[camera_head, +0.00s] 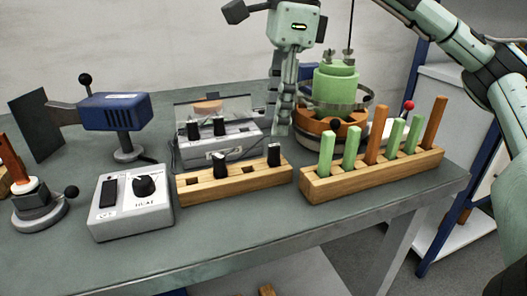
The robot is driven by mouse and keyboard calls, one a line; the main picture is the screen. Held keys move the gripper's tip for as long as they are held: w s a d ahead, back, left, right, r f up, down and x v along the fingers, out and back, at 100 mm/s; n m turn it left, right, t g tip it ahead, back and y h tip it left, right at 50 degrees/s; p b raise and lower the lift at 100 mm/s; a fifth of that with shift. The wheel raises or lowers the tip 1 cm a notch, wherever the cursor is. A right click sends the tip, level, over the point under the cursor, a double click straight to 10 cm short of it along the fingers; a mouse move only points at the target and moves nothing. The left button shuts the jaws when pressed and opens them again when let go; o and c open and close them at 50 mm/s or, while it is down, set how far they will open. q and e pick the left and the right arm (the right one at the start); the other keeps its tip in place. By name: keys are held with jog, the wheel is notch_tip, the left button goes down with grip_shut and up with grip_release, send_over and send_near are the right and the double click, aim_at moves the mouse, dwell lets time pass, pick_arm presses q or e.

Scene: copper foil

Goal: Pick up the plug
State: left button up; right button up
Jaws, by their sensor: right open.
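Several small black upright pieces look like plugs, and I cannot tell which one is meant. My right gripper (260,68) is open above and behind the grey box, with one finger hanging down and the other spread to the left. I see nothing held in it. My left gripper is not in view.
A light green cylinder (336,88) sits in an orange ring behind a wooden rack (375,174) of green and brown sticks. A heat control box (131,206) and a blue heater (114,112) stand left. The table's front strip (260,245) is clear.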

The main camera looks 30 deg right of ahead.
aim_at(275, 145)
jog(key=f, duration=0.6)
jog(key=shift+a+f, duration=0.2)
jog(key=shift+f, duration=0.1)
grip_shut()
